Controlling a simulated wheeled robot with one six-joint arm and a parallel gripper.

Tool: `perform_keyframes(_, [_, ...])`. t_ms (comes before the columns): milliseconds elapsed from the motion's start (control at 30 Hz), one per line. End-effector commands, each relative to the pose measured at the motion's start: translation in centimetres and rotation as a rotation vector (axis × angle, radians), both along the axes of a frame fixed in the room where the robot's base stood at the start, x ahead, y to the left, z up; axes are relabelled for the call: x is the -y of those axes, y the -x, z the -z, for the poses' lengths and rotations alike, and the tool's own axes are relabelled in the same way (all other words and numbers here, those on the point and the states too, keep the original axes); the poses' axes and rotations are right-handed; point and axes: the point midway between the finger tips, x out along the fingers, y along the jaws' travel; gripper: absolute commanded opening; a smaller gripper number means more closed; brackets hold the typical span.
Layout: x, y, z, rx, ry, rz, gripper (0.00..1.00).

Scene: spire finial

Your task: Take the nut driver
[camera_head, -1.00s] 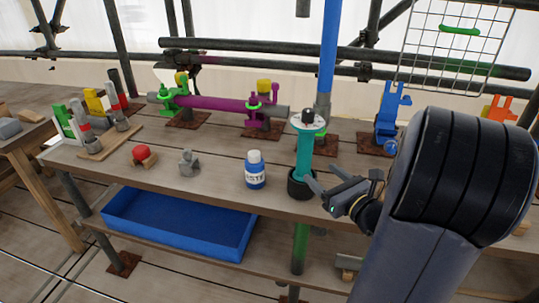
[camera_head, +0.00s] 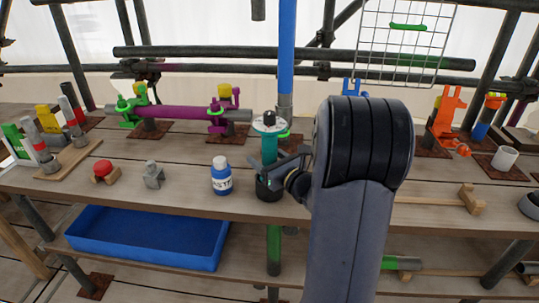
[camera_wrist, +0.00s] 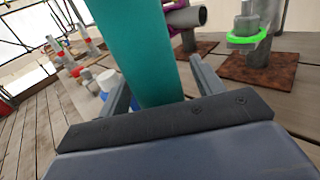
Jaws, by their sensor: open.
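The nut driver appears to be the upright teal tool (camera_head: 269,148) with a round disc and dark knob on top, standing in a black cup (camera_head: 268,188) near the bench's front. In the wrist view its thick teal shaft (camera_wrist: 138,50) rises between my two fingers. My gripper (camera_head: 284,165) is open at the shaft's right side in the head view, with the fingers around it. In the wrist view my gripper (camera_wrist: 162,85) shows a finger on each side of the shaft. I cannot tell whether either finger touches it. The tool's lower end is hidden in the cup.
A white-capped blue bottle (camera_head: 221,177) stands close left of the cup. A grey fitting (camera_head: 153,175) and a red knob (camera_head: 103,171) sit farther left. A magenta pipe assembly (camera_head: 180,112) stands behind. A blue tray (camera_head: 148,240) lies on the lower shelf.

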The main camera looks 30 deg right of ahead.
Motion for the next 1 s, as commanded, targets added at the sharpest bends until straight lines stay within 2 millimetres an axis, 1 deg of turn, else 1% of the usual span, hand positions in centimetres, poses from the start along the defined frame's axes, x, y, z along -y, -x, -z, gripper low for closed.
perform_keyframes(233, [-0.04,-0.23,0.02,0.0,0.0,0.0,0.63])
perform_keyframes(267, [-0.04,-0.22,0.01,0.0,0.0,0.0,0.61])
perform_keyframes(1000, [-0.04,-0.19,0.0,0.0,0.0,0.0,0.01])
